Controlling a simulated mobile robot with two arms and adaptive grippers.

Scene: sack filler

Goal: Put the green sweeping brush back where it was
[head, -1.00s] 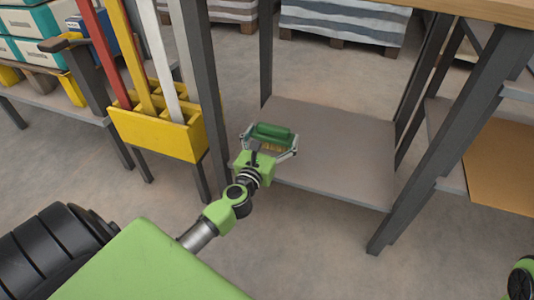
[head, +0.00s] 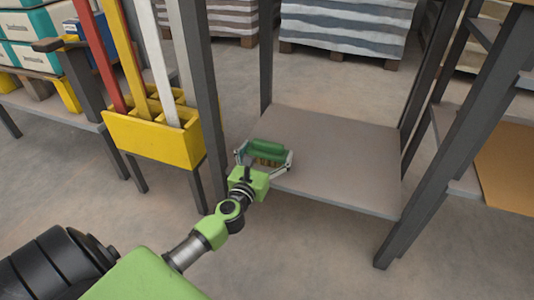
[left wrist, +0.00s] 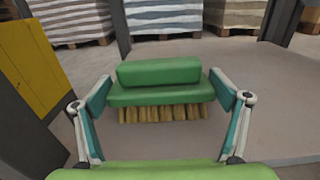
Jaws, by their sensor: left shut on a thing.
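The green sweeping brush (head: 268,149) has a green block with a raised grip and tan bristles. My left gripper (head: 265,160) is shut on it, with a finger at each end of the block. In the left wrist view the brush (left wrist: 160,84) sits level between the fingers of the gripper (left wrist: 165,98), bristles down. The brush is at the left front part of a grey lower shelf (head: 345,165). I cannot tell whether the bristles touch the shelf. My right gripper is not in view.
Dark posts (head: 205,90) frame the shelf; one stands just left of my gripper. A yellow holder (head: 155,138) with long handles is further left. The shelf is bare to the right of the brush. Striped stacks on pallets (head: 345,30) stand behind.

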